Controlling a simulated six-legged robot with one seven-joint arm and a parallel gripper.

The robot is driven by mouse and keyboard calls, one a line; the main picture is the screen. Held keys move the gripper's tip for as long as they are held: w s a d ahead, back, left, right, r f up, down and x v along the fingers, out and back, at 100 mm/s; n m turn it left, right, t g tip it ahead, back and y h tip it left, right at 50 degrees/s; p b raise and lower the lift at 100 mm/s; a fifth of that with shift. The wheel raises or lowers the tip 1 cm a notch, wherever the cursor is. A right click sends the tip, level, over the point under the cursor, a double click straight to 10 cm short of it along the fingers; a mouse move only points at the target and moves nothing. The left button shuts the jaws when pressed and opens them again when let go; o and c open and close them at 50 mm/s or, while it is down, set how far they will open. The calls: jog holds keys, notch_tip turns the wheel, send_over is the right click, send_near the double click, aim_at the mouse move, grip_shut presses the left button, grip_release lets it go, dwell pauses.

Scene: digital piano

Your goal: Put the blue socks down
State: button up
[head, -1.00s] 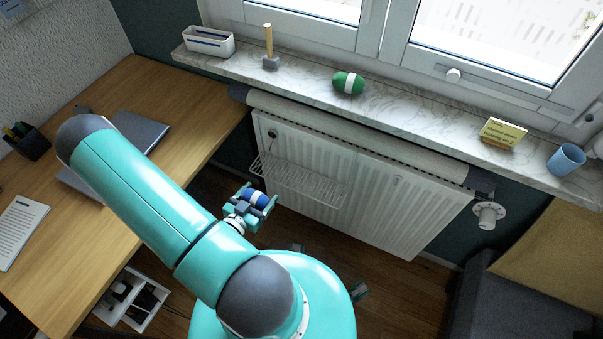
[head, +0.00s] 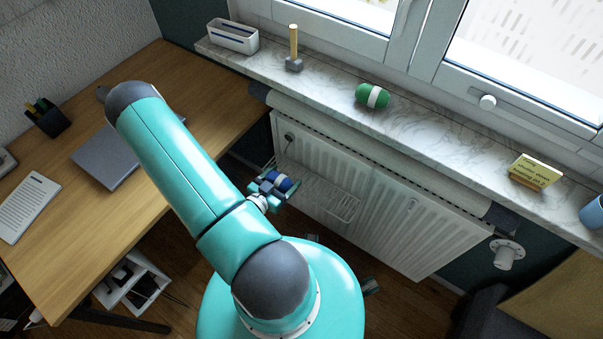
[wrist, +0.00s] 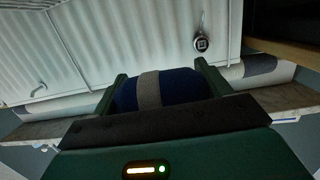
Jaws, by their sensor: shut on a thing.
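The blue socks (head: 278,181) are a dark blue rolled bundle with a pale grey band. My gripper (head: 282,186) is shut on them and holds them in the air in front of the white radiator. In the wrist view the blue socks (wrist: 190,87) sit between the two green fingers of my gripper (wrist: 163,88), one finger at each end of the roll. A green roll with a white band (head: 372,96) lies on the marble windowsill (head: 430,136).
A wire rack (head: 330,199) hangs on the radiator (head: 425,235). On the sill stand a white box (head: 233,37), a mallet (head: 294,50), a yellow sign (head: 536,171) and a blue cup (head: 594,213). A wooden desk (head: 215,90) with a laptop (head: 105,157) is at left. Bare sill lies between roll and sign.

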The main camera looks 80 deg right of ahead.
jog(key=d+f, duration=0.2)
jog(key=d, duration=0.1)
jog(key=d+f, duration=0.3)
jog(key=d, duration=0.1)
jog(key=d+f, duration=0.3)
jog(key=d, duration=0.1)
jog(key=shift+w+f, duration=0.1)
jog(key=shift+f, duration=0.05)
jog(key=shift+d+f, duration=0.2)
jog(key=shift+f, duration=0.75)
jog(key=shift+d+f, duration=0.15)
jog(key=shift+f, duration=0.75)
jog(key=shift+f, duration=0.15)
jog(key=o, duration=1)
jog(key=v, duration=1.2)
